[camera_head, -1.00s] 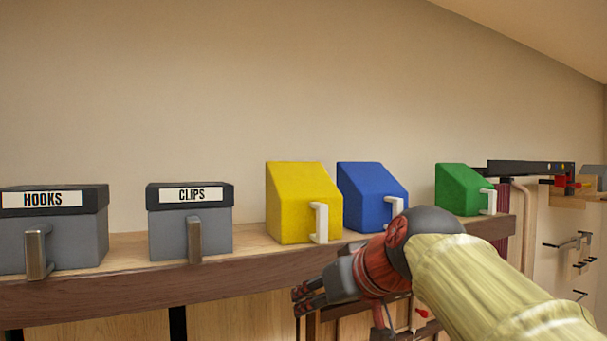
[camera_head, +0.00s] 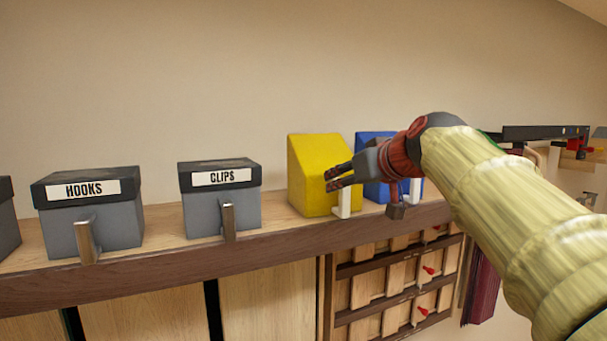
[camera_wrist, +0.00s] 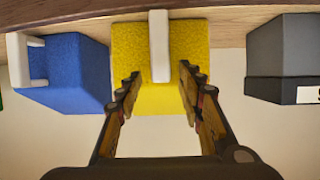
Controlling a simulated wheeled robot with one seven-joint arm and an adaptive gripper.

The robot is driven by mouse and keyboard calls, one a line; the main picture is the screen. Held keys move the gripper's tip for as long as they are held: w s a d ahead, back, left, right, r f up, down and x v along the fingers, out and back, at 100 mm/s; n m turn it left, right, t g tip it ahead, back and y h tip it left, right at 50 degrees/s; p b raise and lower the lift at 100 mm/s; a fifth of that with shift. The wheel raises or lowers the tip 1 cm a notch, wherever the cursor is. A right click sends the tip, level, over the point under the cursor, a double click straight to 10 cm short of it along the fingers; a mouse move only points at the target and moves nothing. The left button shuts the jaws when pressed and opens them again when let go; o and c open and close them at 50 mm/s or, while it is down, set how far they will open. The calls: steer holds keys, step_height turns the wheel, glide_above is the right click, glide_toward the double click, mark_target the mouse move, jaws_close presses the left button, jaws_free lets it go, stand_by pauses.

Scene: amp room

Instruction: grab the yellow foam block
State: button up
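The yellow foam block (camera_head: 313,178) has a sloped top and a white handle (camera_head: 344,203) on its front. It stands on the wooden shelf between the CLIPS box and the blue block. My gripper (camera_head: 333,179) is in front of its right part in the head view and hides some of it. In the wrist view the yellow block (camera_wrist: 143,52) fills the upper middle, with its white handle (camera_wrist: 159,46) between the lines of the two fingers. My gripper (camera_wrist: 160,92) is open there, its fingers spread over the block's width. I cannot tell whether they touch it.
The blue block (camera_head: 374,150) stands close to the right of the yellow one, partly hidden by my gripper. The grey CLIPS box (camera_head: 203,215) and HOOKS box (camera_head: 115,228) stand to the left on the shelf (camera_head: 160,258). Wall space above the shelf is clear.

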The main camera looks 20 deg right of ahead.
steer(key=shift+w+f, duration=0.2)
steer(key=shift+w, duration=0.25)
steer(key=shift+s, duration=0.1)
steer(key=shift+c, duration=0.5)
jaws_close()
